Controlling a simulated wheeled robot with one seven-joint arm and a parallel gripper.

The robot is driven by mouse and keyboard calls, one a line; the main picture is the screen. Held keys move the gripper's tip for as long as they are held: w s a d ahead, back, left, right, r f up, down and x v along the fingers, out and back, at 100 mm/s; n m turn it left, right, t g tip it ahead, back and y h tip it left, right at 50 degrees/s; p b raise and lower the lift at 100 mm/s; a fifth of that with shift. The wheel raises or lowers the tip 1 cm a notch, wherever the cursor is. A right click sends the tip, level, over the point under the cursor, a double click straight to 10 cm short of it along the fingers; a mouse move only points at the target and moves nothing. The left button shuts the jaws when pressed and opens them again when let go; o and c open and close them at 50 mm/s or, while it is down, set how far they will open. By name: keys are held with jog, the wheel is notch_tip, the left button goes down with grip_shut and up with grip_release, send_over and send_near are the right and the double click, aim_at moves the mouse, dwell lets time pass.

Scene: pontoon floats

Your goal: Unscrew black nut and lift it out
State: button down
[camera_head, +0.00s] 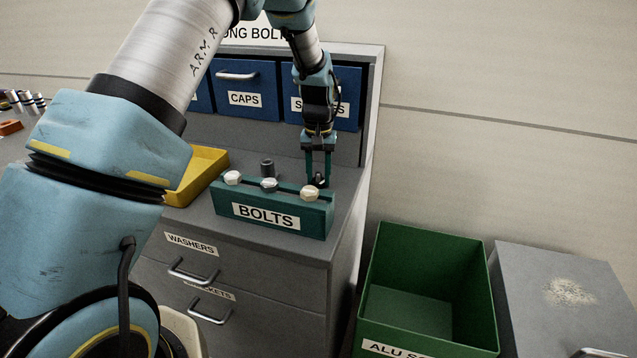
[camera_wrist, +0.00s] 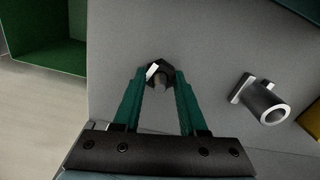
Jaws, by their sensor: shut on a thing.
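The black nut (camera_wrist: 151,72) sits between the fingertips of my gripper (camera_wrist: 160,82) in the wrist view. A short grey round piece shows at its middle, with a pale bar across one side. My gripper (camera_head: 318,176) points straight down, with its teal fingers shut on the nut, just behind the right end of the green BOLTS block (camera_head: 314,221). In the head view the nut shows only as a small dark shape, partly hidden by the fingers and block. I cannot tell whether the nut is still on a thread.
A grey cylinder (camera_wrist: 270,108) stands on the counter, also behind the block (camera_head: 267,167). Pale-headed bolts (camera_head: 309,193) top the block. A yellow tray (camera_head: 204,171) is left. Blue drawers (camera_head: 243,94) stand behind. A green bin (camera_head: 428,285) is at right, below the counter.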

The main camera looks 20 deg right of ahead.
jog(key=n+p, duration=0.2)
jog(key=n, duration=0.4)
jog(key=shift+r, duration=0.2)
jog(key=n+p, duration=0.1)
jog(key=n, duration=0.2)
jog(key=shift+n, duration=0.3)
jog(key=shift+f+n+p, duration=0.1)
jog(key=shift+n+p, duration=0.3)
jog(key=shift+n, duration=0.8)
jog(key=c, duration=0.6)
grip_release()
jog(key=shift+o, duration=0.2)
